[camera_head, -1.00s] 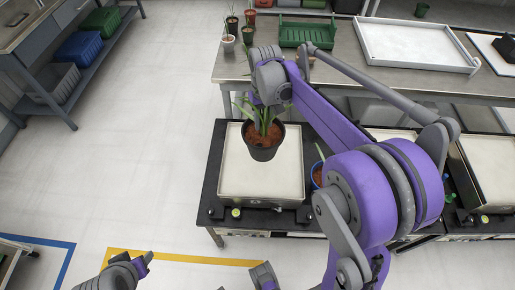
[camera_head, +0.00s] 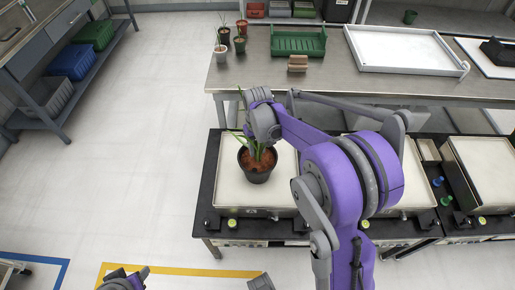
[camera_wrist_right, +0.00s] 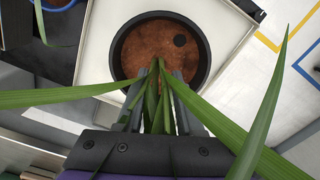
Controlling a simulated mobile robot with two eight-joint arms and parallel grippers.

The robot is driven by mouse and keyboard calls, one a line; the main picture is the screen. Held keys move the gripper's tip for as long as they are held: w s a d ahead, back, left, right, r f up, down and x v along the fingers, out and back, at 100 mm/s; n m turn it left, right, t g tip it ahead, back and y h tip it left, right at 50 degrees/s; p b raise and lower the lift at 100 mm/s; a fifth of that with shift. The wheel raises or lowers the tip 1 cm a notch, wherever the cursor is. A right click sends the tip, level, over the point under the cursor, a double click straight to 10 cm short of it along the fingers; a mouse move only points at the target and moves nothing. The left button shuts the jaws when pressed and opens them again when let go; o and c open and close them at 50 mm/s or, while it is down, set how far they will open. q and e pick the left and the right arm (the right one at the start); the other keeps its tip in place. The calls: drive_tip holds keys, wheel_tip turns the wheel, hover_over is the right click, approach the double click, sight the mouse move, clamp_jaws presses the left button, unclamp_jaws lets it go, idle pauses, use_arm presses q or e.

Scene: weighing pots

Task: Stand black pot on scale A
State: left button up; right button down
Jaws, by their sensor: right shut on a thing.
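The black pot (camera_head: 258,172), with brown soil and long green leaves, is upright over the pale plate of the leftmost scale (camera_head: 230,190). I cannot read a letter on this scale. My right gripper (camera_head: 262,140) reaches down from above, among the leaves. In the right wrist view, the round black pot (camera_wrist_right: 205,70) lies beyond the fingertips, and my right gripper (camera_wrist_right: 162,75) is shut with leaves around and between its fingers. Whether it grips the rim or the plant is hidden, as is whether the pot's base touches the plate. My left gripper does not clearly show.
Another scale (camera_head: 488,170) stands at the right, and one in the middle is partly behind my arm. The back table holds a green crate (camera_head: 298,42), a white tray (camera_head: 400,50) and small potted plants (camera_head: 240,44). Floor at left is clear.

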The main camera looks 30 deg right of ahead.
drive_tip(key=shift+f, duration=0.1)
drive_tip(key=c, duration=0.5)
unclamp_jaws()
drive_tip(key=shift+c, duration=0.2)
drive_tip(key=shift+r, duration=0.25)
wheel_tip(320, 180, up, 11)
drive_tip(key=p, duration=0.1)
drive_tip(key=s+a+f+t, duration=0.1)
drive_tip(key=s+a, duration=0.2)
drive_tip(key=s, duration=0.4)
drive_tip(key=s+a+f+n+t, duration=0.1)
drive_tip(key=s+a+f+t, duration=0.1)
drive_tip(key=s+a, duration=0.2)
drive_tip(key=s+a+f+t, duration=0.1)
drive_tip(key=s+a+t, duration=0.1)
drive_tip(key=s, duration=0.7)
drive_tip(key=shift+s+a+f+n, duration=0.35)
drive_tip(key=shift+a+f+n, duration=0.05)
drive_tip(key=shift+a, duration=0.3)
